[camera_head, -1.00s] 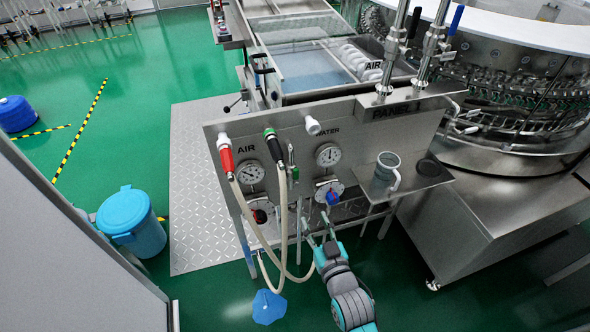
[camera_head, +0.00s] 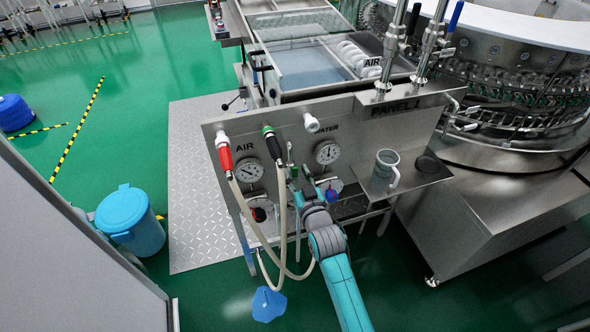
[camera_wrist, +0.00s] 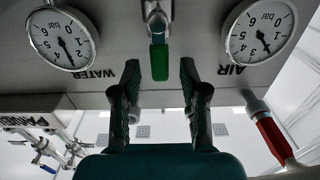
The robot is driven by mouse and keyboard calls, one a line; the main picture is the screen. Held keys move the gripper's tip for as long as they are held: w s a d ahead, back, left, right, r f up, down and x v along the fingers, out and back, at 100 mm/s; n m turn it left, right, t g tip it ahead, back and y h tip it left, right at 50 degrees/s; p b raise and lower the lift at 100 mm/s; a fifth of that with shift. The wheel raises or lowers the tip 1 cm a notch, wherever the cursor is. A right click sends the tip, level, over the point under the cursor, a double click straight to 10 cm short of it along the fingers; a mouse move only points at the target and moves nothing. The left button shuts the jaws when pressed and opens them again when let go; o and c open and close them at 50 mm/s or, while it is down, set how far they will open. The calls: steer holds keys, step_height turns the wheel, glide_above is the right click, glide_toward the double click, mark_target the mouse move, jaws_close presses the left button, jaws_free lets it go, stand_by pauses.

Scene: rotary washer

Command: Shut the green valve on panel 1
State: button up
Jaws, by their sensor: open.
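In the head view the green valve (camera_head: 291,169) is small and partly hidden by my gripper (camera_head: 299,172). My gripper (camera_wrist: 160,68) is open, with one finger on each side of the handle. Clear gaps show on both sides, and I see no contact. I cannot tell how deep the handle is between the fingertips.
A red-handled hose (camera_head: 225,158) and a green-and-black-handled hose (camera_head: 273,146) hang left of the valve. A blue valve (camera_head: 332,195) sits to the lower right. A grey mug (camera_head: 386,170) stands on the side shelf (camera_head: 410,180). A blue bin (camera_head: 130,220) is at left.

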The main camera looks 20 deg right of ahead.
steer(key=shift+w, duration=1.05)
jaws_close()
steer(key=shift+d+m, duration=0.15)
steer(key=shift+m, duration=0.15)
steer(key=d+f+m, duration=0.4)
steer(key=f+m, duration=0.1)
steer(key=m, duration=1.2)
steer(key=shift+d, duration=0.3)
steer(key=shift+m, duration=0.3)
